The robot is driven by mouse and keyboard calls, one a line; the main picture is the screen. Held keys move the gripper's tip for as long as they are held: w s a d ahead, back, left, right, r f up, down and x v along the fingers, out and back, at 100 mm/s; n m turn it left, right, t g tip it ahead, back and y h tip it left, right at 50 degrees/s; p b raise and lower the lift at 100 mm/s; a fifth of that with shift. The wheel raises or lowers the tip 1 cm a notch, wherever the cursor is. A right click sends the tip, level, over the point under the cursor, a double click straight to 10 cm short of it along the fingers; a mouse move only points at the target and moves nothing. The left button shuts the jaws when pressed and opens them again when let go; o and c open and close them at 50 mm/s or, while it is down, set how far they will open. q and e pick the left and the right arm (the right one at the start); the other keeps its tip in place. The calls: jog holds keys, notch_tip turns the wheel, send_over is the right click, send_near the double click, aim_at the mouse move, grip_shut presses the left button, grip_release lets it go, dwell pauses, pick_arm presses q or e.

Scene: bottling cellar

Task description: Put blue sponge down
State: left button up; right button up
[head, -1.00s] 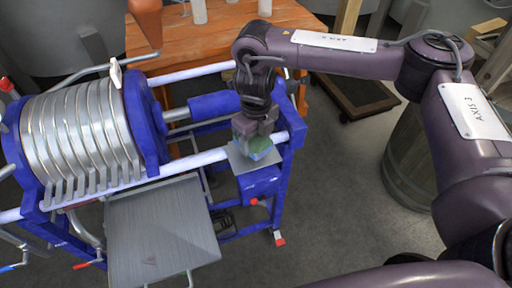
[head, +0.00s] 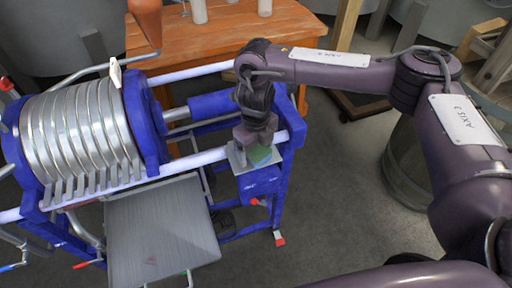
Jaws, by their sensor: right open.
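The sponge (head: 260,156) shows a green face and lies on a small grey plate (head: 237,158) at the right end of the blue-framed machine. Its blue part hardly shows now, as my gripper covers much of it. My right gripper (head: 253,143) points down right over the sponge, with its jaws open around or just above it; I cannot tell whether they touch it. My left gripper is not in view.
The blue-framed filter machine with round metal plates (head: 82,132) stands at left, with a metal tray (head: 160,235) in front. A wooden table (head: 215,45) with bottles stands behind. A barrel (head: 405,165) stands at right. The floor (head: 335,205) between is clear.

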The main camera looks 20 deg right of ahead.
aim_at(256, 149)
jog(key=shift+r, duration=0.55)
notch_tip(256, 149, up, 11)
jog(key=shift+r, duration=0.15)
dwell(0.3)
